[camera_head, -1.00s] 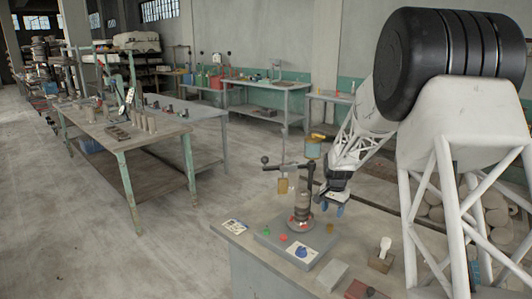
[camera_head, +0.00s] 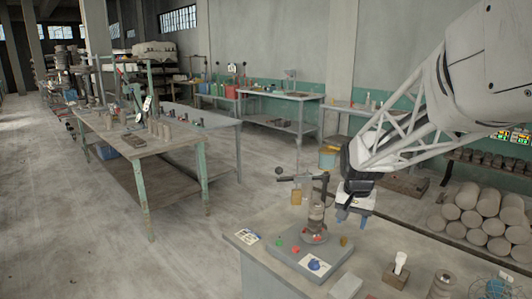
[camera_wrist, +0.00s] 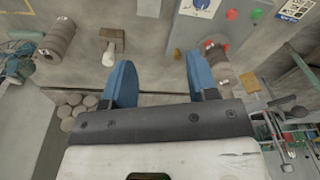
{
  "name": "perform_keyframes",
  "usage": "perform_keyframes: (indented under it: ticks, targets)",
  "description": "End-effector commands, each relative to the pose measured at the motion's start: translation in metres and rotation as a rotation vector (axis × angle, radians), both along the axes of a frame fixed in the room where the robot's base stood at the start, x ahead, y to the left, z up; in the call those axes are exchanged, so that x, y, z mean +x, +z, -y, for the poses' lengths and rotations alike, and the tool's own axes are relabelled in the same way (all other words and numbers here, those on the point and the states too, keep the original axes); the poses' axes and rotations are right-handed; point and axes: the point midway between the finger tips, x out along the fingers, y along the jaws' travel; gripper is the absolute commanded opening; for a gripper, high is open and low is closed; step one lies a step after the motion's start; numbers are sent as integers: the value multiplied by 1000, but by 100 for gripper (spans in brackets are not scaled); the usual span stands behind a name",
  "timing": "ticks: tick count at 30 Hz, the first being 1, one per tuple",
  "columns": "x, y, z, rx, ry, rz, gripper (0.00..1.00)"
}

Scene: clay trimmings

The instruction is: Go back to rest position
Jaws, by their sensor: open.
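My gripper (camera_head: 350,216) hangs over the grey workbench (camera_head: 262,252), just right of the lever press (camera_head: 316,220). In the wrist view my gripper (camera_wrist: 158,68) has its two blue fingers wide apart with nothing held between them. The fingers point down, above the bench top. My arm reaches in from the upper right of the head view.
The press base (camera_head: 298,258) carries green and red buttons. A brown block with a white-handled tool (camera_head: 400,262), a grey block (camera_head: 346,286) and a dark cylinder (camera_head: 441,284) stand to the right. Clay logs (camera_head: 470,218) are stacked behind. Open floor lies left.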

Motion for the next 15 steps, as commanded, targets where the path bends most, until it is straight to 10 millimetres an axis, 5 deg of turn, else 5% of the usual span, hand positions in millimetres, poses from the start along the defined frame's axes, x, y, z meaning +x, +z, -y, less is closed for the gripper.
perform_keyframes:
  ticks: [15]
  targets:
    - [-132,38,-26,-24,171,55,54]
